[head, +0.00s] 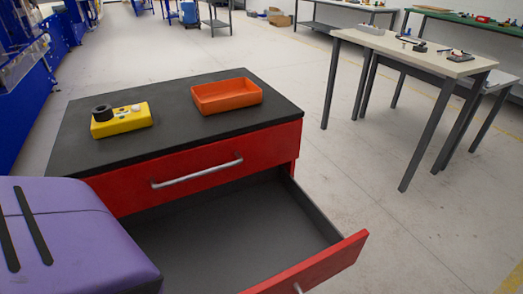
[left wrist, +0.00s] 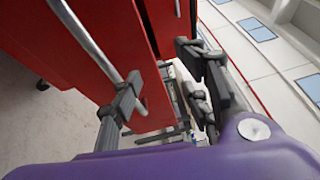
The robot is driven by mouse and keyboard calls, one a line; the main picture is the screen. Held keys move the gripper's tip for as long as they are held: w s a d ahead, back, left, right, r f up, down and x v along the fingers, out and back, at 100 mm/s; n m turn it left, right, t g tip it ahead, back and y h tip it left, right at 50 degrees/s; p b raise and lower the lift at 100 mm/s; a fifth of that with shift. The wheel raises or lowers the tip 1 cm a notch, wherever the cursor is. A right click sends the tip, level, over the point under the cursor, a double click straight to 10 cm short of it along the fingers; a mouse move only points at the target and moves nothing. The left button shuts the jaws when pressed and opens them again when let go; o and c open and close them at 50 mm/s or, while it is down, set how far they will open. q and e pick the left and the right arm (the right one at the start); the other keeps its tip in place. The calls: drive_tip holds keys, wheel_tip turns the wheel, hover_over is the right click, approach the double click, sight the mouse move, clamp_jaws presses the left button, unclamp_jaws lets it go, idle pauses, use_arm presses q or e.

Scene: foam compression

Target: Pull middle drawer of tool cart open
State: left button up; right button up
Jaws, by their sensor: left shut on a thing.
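The tool cart has a black top (head: 180,95) and red drawers. Its middle drawer (head: 240,225) stands well open in the head view, with an empty grey inside and a red front (head: 325,262). The drawer's silver handle (head: 297,288) is cut by the bottom edge. The top drawer (head: 200,170) is shut. In the left wrist view, my left gripper (left wrist: 165,88) has its fingers on either side of the middle drawer's red front, one finger by a silver bar handle (left wrist: 88,38). It is shut on the drawer; the exact contact is unclear. My right gripper is not in view.
A yellow block with a black ring (head: 121,119) and an orange tray (head: 226,95) sit on the cart top. A table (head: 410,48) with small items stands at the right. The floor (head: 420,225) right of the drawer is clear.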

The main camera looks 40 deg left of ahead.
use_arm(q)
drive_tip(key=shift+s+d+f, duration=0.5)
drive_tip(key=shift+s+d, duration=0.15)
drive_tip(key=shift+s, duration=0.2)
drive_tip(key=shift+w+r, duration=0.1)
idle(0.4)
